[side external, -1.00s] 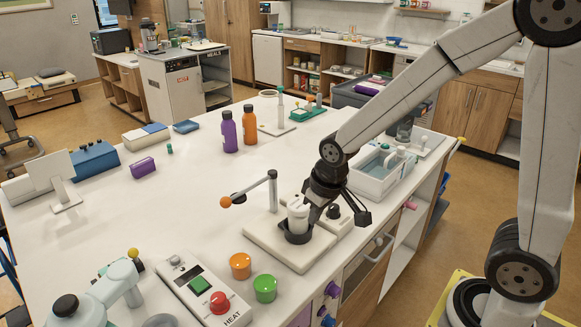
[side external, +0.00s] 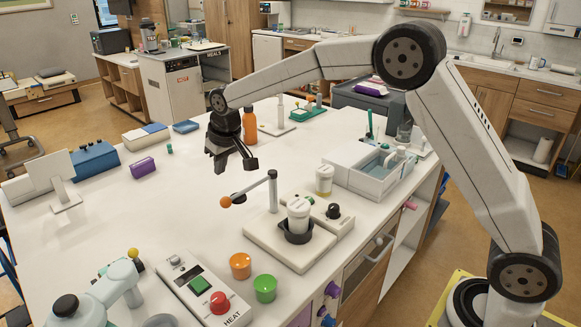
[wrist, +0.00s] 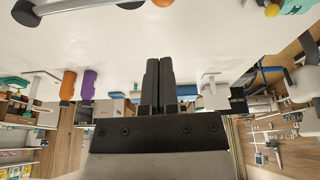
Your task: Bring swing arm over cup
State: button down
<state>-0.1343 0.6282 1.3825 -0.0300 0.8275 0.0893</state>
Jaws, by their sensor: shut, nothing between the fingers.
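The swing arm (side external: 258,187) is a grey bar on an upright post at the back left of a white base. It points left, away from the cup, and ends in a dark disc and an orange ball (side external: 226,201). The white cup (side external: 298,213) stands upright in a black ring holder on that base, right of the post. My gripper (side external: 231,165) is in the air behind and left of the swing arm, apart from it. Its fingers are together and empty in the wrist view (wrist: 160,87), where the swing arm (wrist: 90,5) shows at the top left.
Orange (side external: 240,265) and green (side external: 265,288) pots stand in front of the base. A heater box with a red knob (side external: 219,302) is front left. A pale-lidded jar (side external: 324,180) and a sink tray (side external: 368,178) stand behind right. The table left of the swing arm is clear.

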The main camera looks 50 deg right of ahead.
jog(key=shift+w+a+r, duration=0.1)
jog(key=shift+w+a, duration=0.15)
jog(key=shift+w, duration=0.25)
jog(key=shift+w+a+r, duration=0.1)
jog(key=shift+w+a, duration=0.15)
jog(key=shift+w, duration=0.2)
jog(key=x, duration=1)
jog(key=shift+s+d+r, duration=0.1)
jog(key=shift+s+r, duration=0.15)
jog(key=shift+s, duration=0.7)
jog(key=shift+s+d+r, duration=0.1)
jog(key=shift+s+r, duration=0.15)
jog(key=shift+s, duration=0.65)
jog(key=shift+s+a, duration=0.1)
jog(key=shift+s, duration=0.1)
